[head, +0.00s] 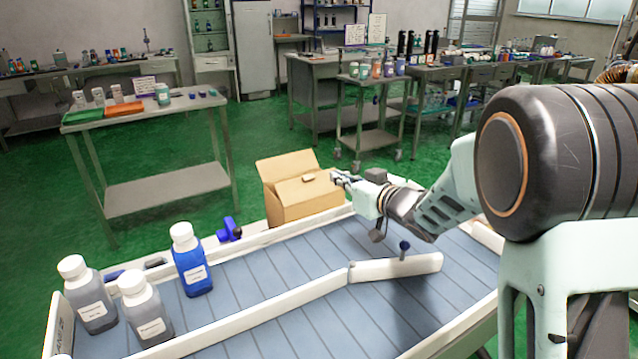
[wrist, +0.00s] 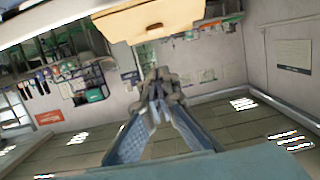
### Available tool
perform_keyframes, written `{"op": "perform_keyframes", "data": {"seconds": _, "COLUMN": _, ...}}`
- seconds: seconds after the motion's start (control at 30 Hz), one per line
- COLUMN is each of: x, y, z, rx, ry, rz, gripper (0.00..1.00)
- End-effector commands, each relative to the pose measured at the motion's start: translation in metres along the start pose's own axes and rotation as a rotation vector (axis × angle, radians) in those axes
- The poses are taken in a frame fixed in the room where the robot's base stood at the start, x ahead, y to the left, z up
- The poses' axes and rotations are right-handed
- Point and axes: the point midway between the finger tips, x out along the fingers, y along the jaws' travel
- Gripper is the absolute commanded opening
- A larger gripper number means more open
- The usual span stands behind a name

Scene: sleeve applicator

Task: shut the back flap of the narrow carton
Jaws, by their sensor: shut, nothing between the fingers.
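The narrow carton (head: 305,204) is a tan box just beyond the far rail of the conveyor in the head view. One flap (head: 286,166) stands up and leans outward on its far left side. The top nearer me looks covered, with a small pale patch on it. My gripper (head: 341,179) is shut and empty, at the carton's right end, close to its top edge. I cannot tell whether it touches. In the wrist view the shut fingers (wrist: 160,82) show below a tan carton panel (wrist: 150,16) with a small dark mark. The carton's inside is hidden.
The conveyor (head: 250,290) has white rails and a white diverter bar (head: 395,267). A blue bottle (head: 191,262) and two grey bottles (head: 90,295) stand at its left. A blue clamp-like part (head: 229,230) sits by the rail. A steel table (head: 165,180) stands behind left.

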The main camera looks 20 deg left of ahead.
Motion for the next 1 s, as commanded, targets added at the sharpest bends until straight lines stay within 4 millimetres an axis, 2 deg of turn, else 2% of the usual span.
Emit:
{"op": "perform_keyframes", "data": {"seconds": 0.53, "x": 0.095, "y": 0.001, "z": 0.001, "rx": 0.003, "ry": -0.002, "rz": 0.002, "gripper": 0.00}}
{"op": "perform_keyframes", "data": {"seconds": 0.6, "x": 0.104, "y": 0.000, "z": 0.010, "rx": 0.004, "ry": -0.004, "rz": 0.002, "gripper": 0.00}}
{"op": "perform_keyframes", "data": {"seconds": 0.8, "x": 0.119, "y": 0.001, "z": 0.024, "rx": 0.004, "ry": -0.001, "rz": 0.002, "gripper": 0.00}}
{"op": "perform_keyframes", "data": {"seconds": 1.0, "x": 0.123, "y": 0.002, "z": 0.028, "rx": 0.004, "ry": -0.001, "rz": 0.004, "gripper": 0.00}}
